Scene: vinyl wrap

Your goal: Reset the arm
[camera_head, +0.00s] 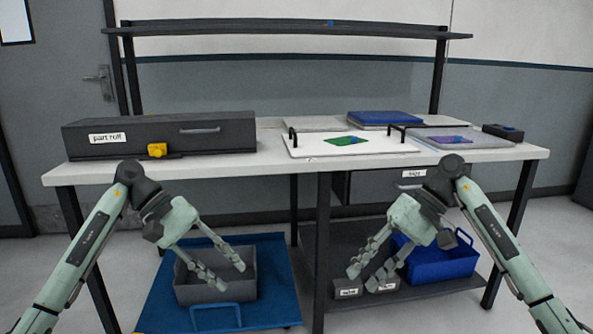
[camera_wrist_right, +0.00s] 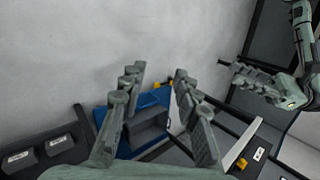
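My left gripper (camera_head: 225,275) hangs in front of the table at the left, its two fingers spread apart and nothing between them. My right gripper (camera_head: 362,285) hangs in front of the table at the right, also with its fingers apart and empty. In the right wrist view its fingers (camera_wrist_right: 155,115) frame the floor area with nothing held, and my left gripper also shows at the upper right (camera_wrist_right: 248,82). Both grippers are below the height of the tabletop and apart from the table.
The white table (camera_head: 230,170) carries a dark box labelled part roll (camera_head: 225,133), a white tray (camera_head: 300,147), a grey tray (camera_head: 480,141) and a blue pad (camera_head: 385,117).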

